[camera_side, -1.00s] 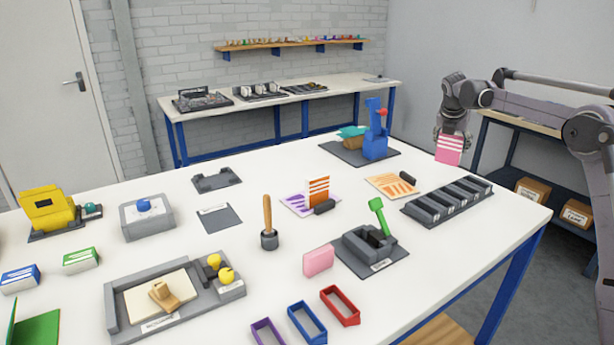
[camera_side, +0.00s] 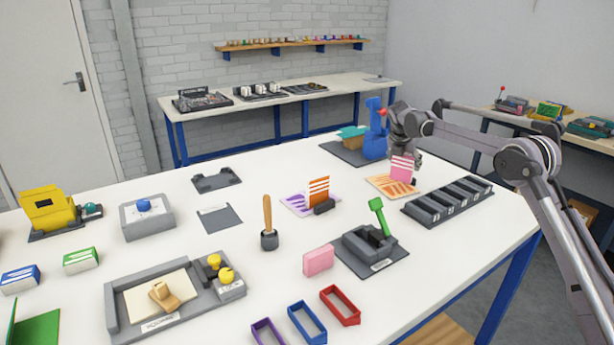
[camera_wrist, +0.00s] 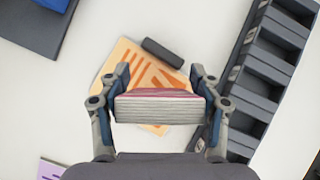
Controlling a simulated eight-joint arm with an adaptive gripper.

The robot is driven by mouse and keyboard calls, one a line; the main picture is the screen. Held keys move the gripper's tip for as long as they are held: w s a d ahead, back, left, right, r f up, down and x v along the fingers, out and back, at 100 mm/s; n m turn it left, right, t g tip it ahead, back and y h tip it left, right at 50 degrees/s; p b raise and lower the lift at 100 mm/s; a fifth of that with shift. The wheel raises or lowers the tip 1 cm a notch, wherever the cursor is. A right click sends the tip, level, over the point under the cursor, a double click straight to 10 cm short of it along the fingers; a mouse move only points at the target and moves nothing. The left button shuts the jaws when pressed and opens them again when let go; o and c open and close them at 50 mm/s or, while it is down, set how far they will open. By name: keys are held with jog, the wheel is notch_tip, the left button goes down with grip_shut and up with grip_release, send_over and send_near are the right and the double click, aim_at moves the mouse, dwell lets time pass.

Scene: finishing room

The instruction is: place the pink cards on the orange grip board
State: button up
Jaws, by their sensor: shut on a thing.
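My gripper (camera_wrist: 158,98) is shut on the pink cards (camera_wrist: 158,108), a stack with white stripes, held between its two fingers. In the side view the pink cards (camera_side: 402,168) are upright over the back part of the orange grip board (camera_side: 385,187). In the wrist view the orange grip board (camera_wrist: 118,62) lies beneath the cards and is partly hidden by them. A dark grip bar (camera_wrist: 163,52) lies along the board's edge. I cannot tell whether the cards touch the board.
A purple board (camera_side: 295,203) with orange striped cards (camera_side: 318,191) stands to the left. A grey slotted rack (camera_side: 448,200) is close on the right. A blue machine (camera_side: 375,140) stands behind. A pink block (camera_side: 318,259) lies nearer the front.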

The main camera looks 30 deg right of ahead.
jog(key=shift+f, duration=1.2)
jog(key=shift+f, duration=0.15)
jog(key=o, duration=1.2)
